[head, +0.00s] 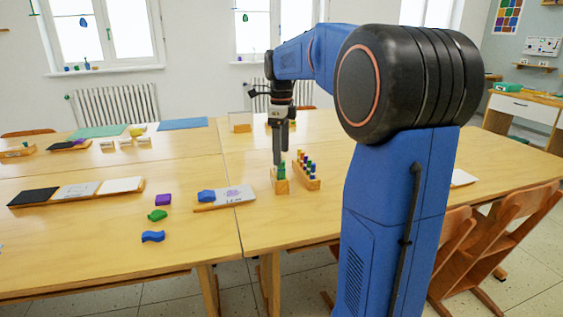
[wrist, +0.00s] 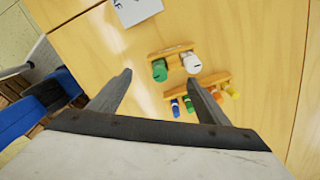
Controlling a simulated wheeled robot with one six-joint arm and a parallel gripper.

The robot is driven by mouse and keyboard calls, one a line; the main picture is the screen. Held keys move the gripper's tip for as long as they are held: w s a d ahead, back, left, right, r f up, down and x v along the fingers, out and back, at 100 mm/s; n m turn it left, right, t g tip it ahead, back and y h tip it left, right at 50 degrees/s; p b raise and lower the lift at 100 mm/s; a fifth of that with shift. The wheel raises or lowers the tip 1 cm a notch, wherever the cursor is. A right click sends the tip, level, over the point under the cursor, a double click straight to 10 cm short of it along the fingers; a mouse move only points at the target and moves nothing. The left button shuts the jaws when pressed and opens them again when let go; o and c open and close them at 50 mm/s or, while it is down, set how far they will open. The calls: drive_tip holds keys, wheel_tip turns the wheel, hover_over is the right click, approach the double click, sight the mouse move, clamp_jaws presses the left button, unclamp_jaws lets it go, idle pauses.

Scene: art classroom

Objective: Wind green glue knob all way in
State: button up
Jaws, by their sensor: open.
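The green glue knob (wrist: 159,70) shows in the wrist view, seen from above, next to a white round piece (wrist: 192,63) in a small wooden holder (wrist: 171,51).
A wooden rack (head: 307,178) of several coloured pieces stands close to the right of the holder. A white board (head: 232,196) with a blue piece (head: 207,196) lies to the left. Chairs (head: 520,220) stand at the right.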

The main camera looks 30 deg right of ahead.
idle(0.4)
drive_tip(key=m, duration=0.7)
drive_tip(key=shift+f, duration=1.15)
idle(0.8)
drive_tip(key=c, duration=1.5)
